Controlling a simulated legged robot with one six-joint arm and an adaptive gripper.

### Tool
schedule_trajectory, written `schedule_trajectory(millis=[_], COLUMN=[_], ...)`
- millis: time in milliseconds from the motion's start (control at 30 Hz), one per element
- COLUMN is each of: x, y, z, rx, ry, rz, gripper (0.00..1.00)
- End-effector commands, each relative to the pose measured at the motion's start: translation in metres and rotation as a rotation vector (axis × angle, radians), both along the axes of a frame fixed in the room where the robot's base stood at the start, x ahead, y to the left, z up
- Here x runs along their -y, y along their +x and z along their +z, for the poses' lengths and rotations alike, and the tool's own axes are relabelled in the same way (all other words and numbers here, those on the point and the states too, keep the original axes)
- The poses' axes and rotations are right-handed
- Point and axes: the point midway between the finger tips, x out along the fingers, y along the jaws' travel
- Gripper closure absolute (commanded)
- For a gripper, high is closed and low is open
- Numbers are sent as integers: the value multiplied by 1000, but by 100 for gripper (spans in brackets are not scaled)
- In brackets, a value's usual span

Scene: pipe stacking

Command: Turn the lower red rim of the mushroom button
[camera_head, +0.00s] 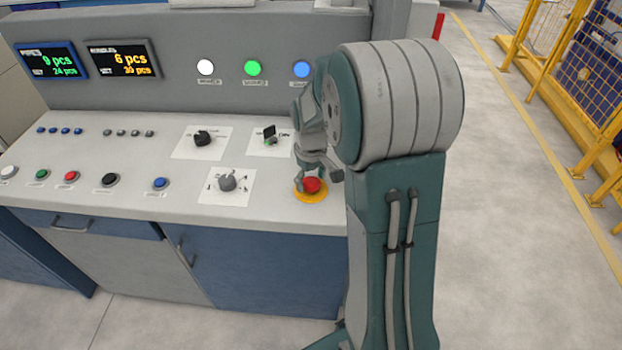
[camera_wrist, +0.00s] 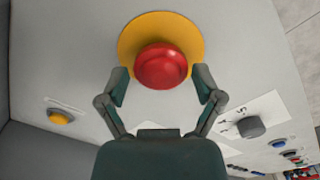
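The red mushroom button (camera_head: 313,185) sits on a round yellow plate (camera_head: 309,196) at the right front of the console top. In the wrist view the red button (camera_wrist: 161,66) is large and central, on its yellow plate (camera_wrist: 128,40). My gripper (camera_wrist: 161,82) is open, with one finger on each side of the button's near edge. The fingertips seem just short of the button's middle; I cannot tell whether they touch it. In the head view my gripper (camera_head: 318,178) is over the button, partly hidden by my arm. The lower red rim is not clearly distinguishable.
A grey rotary knob (camera_head: 228,183) on a white label is left of the button. A black knob (camera_head: 203,138) and a switch (camera_head: 269,135) stand behind. A yellow button (camera_wrist: 60,116) shows in the wrist view. Yellow fencing (camera_head: 590,100) stands far right, beyond open floor.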

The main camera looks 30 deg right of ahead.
Motion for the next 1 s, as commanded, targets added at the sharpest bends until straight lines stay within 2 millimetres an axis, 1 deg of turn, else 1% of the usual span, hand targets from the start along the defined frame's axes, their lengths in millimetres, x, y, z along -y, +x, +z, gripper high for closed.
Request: schedule_trajectory(millis=[33, 67, 100, 367, 567, 1000], x=[0, 0, 0, 0, 0, 0], y=[0, 0, 0, 0, 0, 0], z=[0, 0, 0, 0, 0, -1], rx=[0, 0, 0, 0, -1, -2], ry=[0, 0, 0, 0, 0, 0], rz=[0, 0, 0, -8, -73, -381], gripper=[62, 76, 80, 80, 80, 80])
